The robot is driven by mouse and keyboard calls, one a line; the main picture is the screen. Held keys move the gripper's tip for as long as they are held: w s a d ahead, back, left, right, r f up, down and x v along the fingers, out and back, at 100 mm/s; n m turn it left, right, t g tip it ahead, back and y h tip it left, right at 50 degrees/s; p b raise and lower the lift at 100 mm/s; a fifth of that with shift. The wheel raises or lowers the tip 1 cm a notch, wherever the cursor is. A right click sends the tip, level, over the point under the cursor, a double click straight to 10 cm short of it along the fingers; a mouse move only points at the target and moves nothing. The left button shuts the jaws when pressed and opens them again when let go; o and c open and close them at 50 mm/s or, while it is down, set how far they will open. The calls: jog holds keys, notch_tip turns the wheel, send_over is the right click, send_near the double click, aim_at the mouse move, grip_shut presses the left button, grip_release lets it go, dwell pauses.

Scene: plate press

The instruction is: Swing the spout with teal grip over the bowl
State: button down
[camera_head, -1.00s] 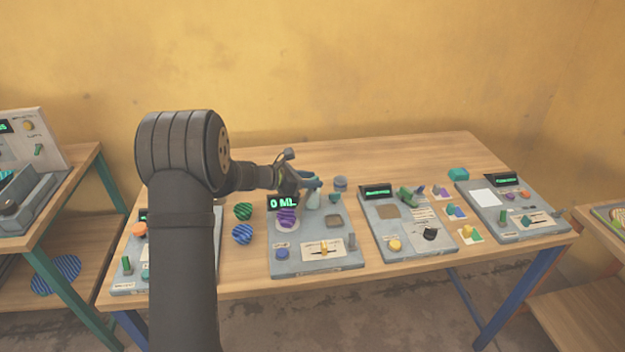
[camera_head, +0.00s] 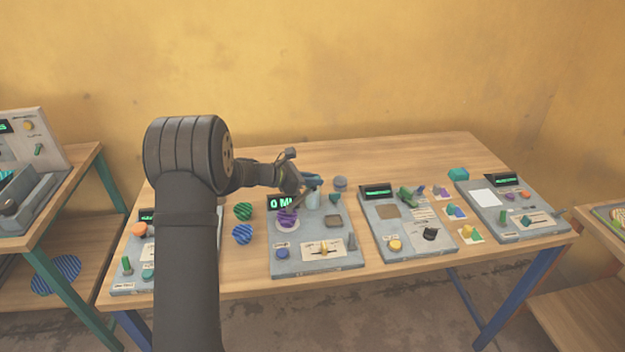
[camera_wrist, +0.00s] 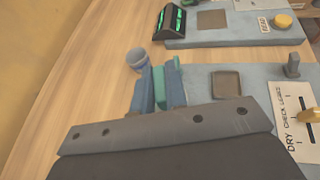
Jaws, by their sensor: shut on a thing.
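My gripper (camera_wrist: 158,92) is shut on the teal grip (camera_wrist: 158,82), which shows between its two blue fingers in the wrist view. In the head view my gripper (camera_head: 312,181) is at the back of the grey middle panel (camera_head: 318,262), and the teal grip is hard to make out there. A purple striped bowl (camera_head: 288,220) sits at the panel's back left, in front of the display reading 0 ML (camera_head: 276,202). A thin dark part, perhaps the spout, crosses the display's right side near the bowl. I cannot tell if it is fully over the bowl.
A grey cup (camera_head: 340,183) stands just behind the panel; it also shows in the wrist view (camera_wrist: 138,60). Green (camera_head: 243,211) and blue (camera_head: 242,234) striped things lie left of the panel. Another panel (camera_head: 410,245) stands to the right.

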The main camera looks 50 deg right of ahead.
jog(key=shift+m+g+y, duration=0.3)
jog(key=shift+m+g, duration=0.4)
jog(key=c, duration=1.4)
grip_release()
jog(key=shift+c, duration=0.2)
jog(key=v, duration=1.7)
jog(key=shift+r, duration=0.15)
